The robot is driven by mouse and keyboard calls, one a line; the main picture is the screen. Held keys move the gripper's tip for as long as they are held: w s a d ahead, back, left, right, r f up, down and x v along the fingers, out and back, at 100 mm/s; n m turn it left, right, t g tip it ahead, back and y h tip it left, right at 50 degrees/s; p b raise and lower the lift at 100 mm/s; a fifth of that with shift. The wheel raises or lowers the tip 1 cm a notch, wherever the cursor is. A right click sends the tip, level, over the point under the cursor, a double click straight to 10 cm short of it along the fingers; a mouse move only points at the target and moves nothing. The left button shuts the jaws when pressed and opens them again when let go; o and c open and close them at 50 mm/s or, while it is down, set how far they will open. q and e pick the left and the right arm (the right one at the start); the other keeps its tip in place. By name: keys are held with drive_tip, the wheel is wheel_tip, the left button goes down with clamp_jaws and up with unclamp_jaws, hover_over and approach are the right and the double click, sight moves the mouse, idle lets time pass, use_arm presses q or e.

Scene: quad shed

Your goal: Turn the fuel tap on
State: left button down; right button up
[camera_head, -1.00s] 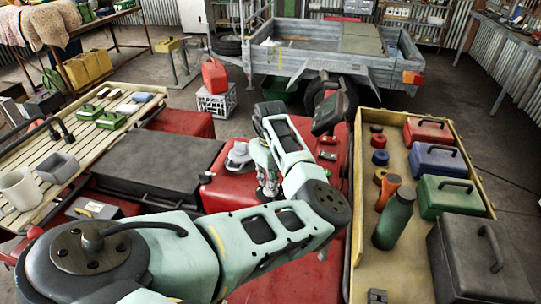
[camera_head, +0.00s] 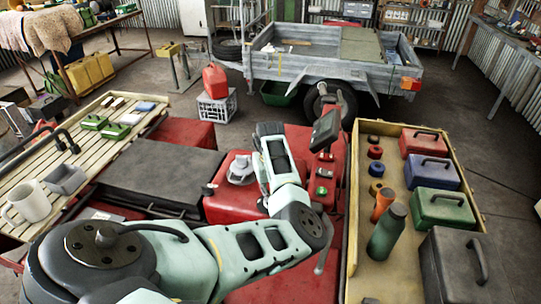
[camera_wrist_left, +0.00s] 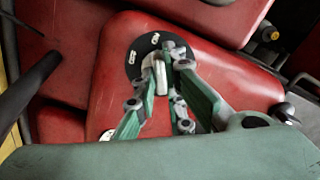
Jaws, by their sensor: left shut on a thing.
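In the left wrist view, the fuel tap's pale lever (camera_wrist_left: 159,76) sits on a round black plate (camera_wrist_left: 134,71) with white lettering, on the side of a red body panel (camera_wrist_left: 210,70). My left gripper (camera_wrist_left: 163,66) has its green and grey fingers closed around the lever. The lettering is too small to read surely, so I cannot tell which mark the lever points to. My right gripper is not in view.
A yellow tray (camera_head: 390,285) with bottles and toolboxes lies at right. A slatted rack (camera_head: 25,182) with a mug lies at left.

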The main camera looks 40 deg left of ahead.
use_arm(q)
drive_tip(key=c, duration=1.8)
unclamp_jaws()
wheel_tip(320, 180, up, 12)
drive_tip(key=shift+r, duration=0.1)
drive_tip(key=shift+f, duration=0.2)
